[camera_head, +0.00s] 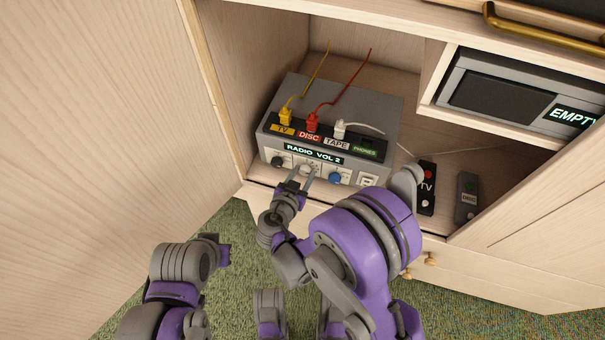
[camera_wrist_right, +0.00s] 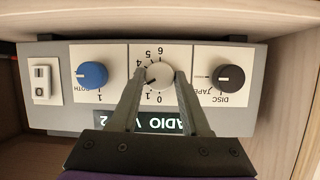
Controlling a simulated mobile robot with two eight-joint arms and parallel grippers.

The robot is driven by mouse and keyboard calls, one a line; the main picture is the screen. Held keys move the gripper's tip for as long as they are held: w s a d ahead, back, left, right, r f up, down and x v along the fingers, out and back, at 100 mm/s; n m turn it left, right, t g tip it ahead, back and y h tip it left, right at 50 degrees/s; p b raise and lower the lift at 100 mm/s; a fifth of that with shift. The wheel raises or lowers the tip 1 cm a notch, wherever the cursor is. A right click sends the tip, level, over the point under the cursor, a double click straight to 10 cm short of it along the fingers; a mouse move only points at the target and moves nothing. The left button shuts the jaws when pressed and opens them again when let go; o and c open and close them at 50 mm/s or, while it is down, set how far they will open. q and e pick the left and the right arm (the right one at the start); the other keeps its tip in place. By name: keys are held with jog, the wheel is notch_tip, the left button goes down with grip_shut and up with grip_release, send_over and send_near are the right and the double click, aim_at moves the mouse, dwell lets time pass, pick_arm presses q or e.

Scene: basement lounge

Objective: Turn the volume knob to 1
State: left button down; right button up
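The radio (camera_head: 385,113) sits in the open cabinet, and its display (camera_head: 315,154) reads "RADIO VOL 2". The pale volume knob (camera_head: 308,168) is the middle one on its front. In the right wrist view, which is upside down, the volume knob (camera_wrist_right: 160,74) has a dial marked with numbers such as 0, 1, 4, 5 and 6. My right gripper (camera_head: 302,176) is at this knob, its fingers apart, one on each side. I cannot tell whether they touch it. My left gripper (camera_head: 222,252) is low at the left, away from the radio; its fingers are not clear.
A black knob (camera_wrist_right: 230,77) and a blue knob (camera_wrist_right: 92,75) flank the volume knob closely. Yellow, red and white plugs stand on the radio. A TV remote (camera_head: 427,190) and a grey remote (camera_head: 467,196) lie to the right. The cabinet's left wall (camera_head: 222,85) is close.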

grip_shut()
jog(key=shift+a+f+n+h, duration=0.1)
jog(key=shift+n+h, duration=0.6)
jog(key=shift+n, duration=0.3)
jog(key=shift+n+h+b, duration=0.6)
jog(key=shift+n+h, duration=0.1)
jog(key=shift+n, duration=0.3)
jog(key=o, duration=0.8)
grip_release()
